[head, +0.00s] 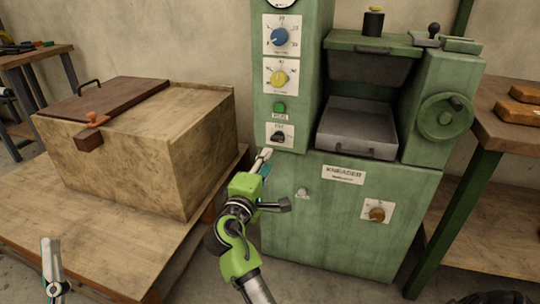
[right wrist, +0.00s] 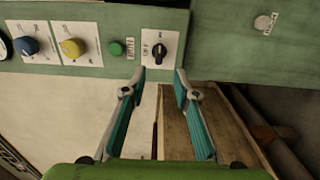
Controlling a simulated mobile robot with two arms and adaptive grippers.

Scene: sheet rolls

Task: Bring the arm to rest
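My right gripper (head: 264,158) reaches up in front of the green kneader machine (head: 330,225), just below and left of the black switch knob (head: 279,136). In the right wrist view its two teal-lined fingers (right wrist: 160,76) stand apart with nothing between them. The black knob (right wrist: 160,48) shows beyond the fingertips, with a gap between. My left gripper (head: 51,248) shows only in part at the lower left of the head view, over the pallet-like wooden platform; its finger spacing cannot be made out.
A wooden chest (head: 130,150) with a brown lid stands on the wooden platform (head: 30,225) at left. Blue (head: 279,37) and yellow (head: 279,78) dials and a green button (head: 279,107) sit above the black knob. A workbench (head: 492,125) stands close at right.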

